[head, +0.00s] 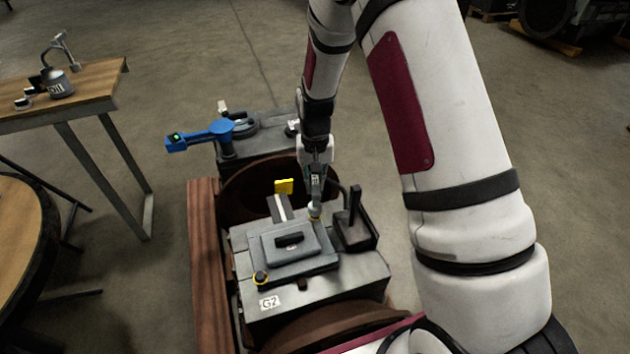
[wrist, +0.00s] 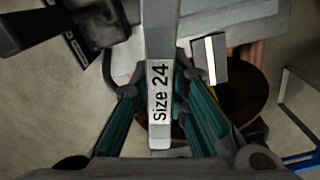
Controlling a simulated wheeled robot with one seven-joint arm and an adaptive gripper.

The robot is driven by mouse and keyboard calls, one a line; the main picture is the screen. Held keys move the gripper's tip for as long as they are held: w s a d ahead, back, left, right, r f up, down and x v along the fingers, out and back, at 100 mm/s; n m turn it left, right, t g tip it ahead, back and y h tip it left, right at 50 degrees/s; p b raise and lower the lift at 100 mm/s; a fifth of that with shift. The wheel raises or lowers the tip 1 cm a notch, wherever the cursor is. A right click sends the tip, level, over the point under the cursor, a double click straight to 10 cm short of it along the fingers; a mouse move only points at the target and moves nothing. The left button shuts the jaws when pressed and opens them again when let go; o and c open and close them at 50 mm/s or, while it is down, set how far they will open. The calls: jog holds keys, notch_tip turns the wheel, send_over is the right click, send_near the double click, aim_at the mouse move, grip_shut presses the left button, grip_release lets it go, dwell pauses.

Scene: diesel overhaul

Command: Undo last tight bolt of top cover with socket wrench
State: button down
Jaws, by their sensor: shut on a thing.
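My gripper (head: 318,178) is above the back right corner of the top cover (head: 300,258), a grey plate with a black handle. In the wrist view my gripper (wrist: 158,82) has its green-padded fingers shut on the socket wrench (wrist: 160,45), a grey bar marked "Size 24". Whether the socket is seated on a bolt there cannot be told.
The cover lies on a grey block marked "G2" (head: 335,300). A table (head: 100,82) with an oil can stands left.

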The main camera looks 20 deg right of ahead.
jog(key=m, duration=0.7)
jog(key=m+p, duration=0.1)
jog(key=m, duration=0.6)
jog(key=shift+m, duration=0.3)
